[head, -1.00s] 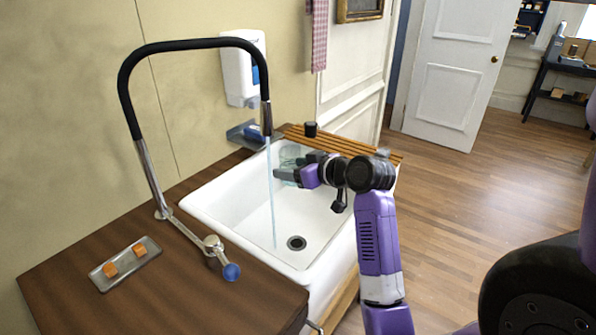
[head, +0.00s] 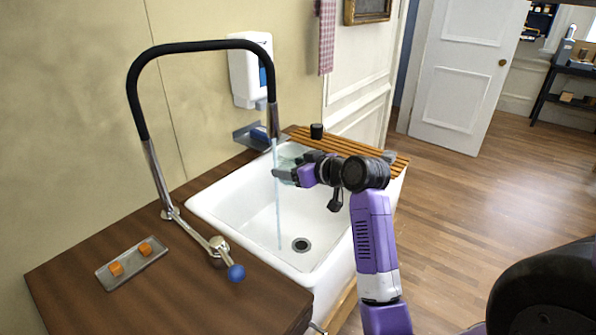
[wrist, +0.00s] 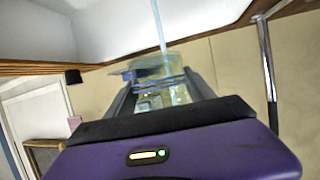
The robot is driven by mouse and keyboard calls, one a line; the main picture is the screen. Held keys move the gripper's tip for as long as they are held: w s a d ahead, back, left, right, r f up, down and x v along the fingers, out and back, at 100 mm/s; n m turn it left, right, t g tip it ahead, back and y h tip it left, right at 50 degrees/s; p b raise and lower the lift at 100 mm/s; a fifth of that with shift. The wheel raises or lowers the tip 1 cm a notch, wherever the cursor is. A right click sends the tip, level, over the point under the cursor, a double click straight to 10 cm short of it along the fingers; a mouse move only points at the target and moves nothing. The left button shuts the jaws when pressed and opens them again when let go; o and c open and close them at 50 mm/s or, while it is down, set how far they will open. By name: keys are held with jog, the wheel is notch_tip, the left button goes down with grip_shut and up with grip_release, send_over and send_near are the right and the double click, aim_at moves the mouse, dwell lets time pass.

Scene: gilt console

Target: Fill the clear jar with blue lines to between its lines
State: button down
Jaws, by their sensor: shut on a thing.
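The clear jar with blue lines (wrist: 160,85) is between my gripper's fingers in the wrist view, which looks upside down. In the head view the jar (head: 289,157) is faint and partly hidden by my gripper (head: 284,174). My gripper is shut on the jar, above the white sink (head: 250,222). A thin water stream (head: 279,215) runs from the black-hosed tap (head: 200,44). It passes close to the jar and reaches the basin near the drain. The stream also shows in the wrist view (wrist: 158,25). I cannot tell the water level in the jar.
The tap lever has a blue knob (head: 236,273). A metal tray (head: 132,263) with two orange blocks lies on the wooden counter (head: 205,292). A slatted wooden rack (head: 350,147) spans the sink's far side, with a black cup (head: 316,131) there. A dispenser (head: 248,72) hangs on the wall.

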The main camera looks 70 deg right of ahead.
jog(key=shift+w+d, duration=0.25)
jog(key=shift+w, duration=1.1)
jog(key=shift+w+d, duration=0.2)
jog(key=shift+w, duration=1.1)
jog(key=shift+s, duration=0.15)
dwell(4.9)
